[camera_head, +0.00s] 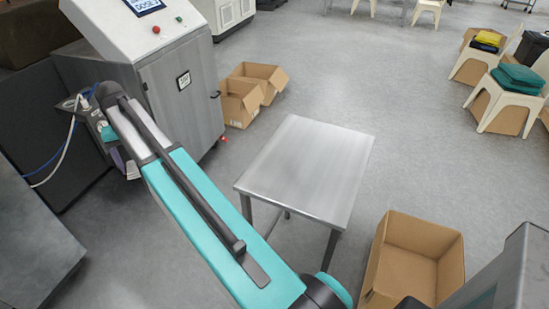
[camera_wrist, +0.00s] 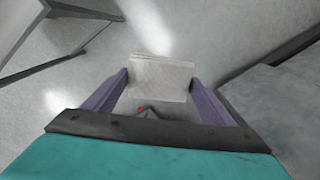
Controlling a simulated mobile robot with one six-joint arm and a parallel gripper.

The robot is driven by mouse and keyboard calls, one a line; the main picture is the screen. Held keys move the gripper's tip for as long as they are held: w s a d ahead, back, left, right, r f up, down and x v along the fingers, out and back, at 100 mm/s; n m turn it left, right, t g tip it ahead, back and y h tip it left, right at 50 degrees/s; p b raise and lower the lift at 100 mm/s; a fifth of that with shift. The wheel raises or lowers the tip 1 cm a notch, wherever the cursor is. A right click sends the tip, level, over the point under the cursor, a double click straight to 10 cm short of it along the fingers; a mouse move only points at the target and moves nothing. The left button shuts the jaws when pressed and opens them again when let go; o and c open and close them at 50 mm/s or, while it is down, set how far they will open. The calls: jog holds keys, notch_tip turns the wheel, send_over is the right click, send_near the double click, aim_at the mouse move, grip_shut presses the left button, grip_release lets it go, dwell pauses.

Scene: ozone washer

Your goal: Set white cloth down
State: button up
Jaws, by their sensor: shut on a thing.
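The white cloth (camera_wrist: 160,76) is a flat, pale folded piece between the purple fingers of my gripper (camera_wrist: 158,84) in the wrist view. The gripper is shut on it and holds it above the grey floor. In the head view my gripper (camera_head: 121,163) points down at the left, beside the white and steel machine. A small pale piece of the cloth (camera_head: 132,169) shows there, mostly hidden by the gripper.
A bare steel table (camera_head: 310,165) stands in the middle, right of my arm. The ozone machine (camera_head: 180,90) stands at the upper left. Open cardboard boxes stand behind the table (camera_head: 240,100) and at its front right (camera_head: 405,275). Chairs with folded cloths (camera_head: 518,78) are at the far right.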

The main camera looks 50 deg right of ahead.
jog(key=s+d+f+m, duration=0.2)
jog(key=s+d+m, duration=0.7)
jog(key=s+d, duration=0.1)
jog(key=s+d+f+m, duration=0.2)
jog(key=s+d+m, duration=0.7)
jog(key=s+d, duration=0.1)
jog(key=s+d+f+m, duration=0.2)
jog(key=s+d+m, duration=0.7)
jog(key=s+d, duration=0.1)
jog(key=shift+s+d+m, duration=0.4)
jog(key=shift+d, duration=0.2)
jog(key=shift+r, duration=0.1)
jog(key=p, duration=0.4)
send_over(303, 161)
jog(key=shift+s+f, duration=0.1)
jog(key=shift+f, duration=0.65)
jog(key=shift+f, duration=0.1)
jog(key=shift+f+p, duration=1)
jog(key=shift+f, duration=0.7)
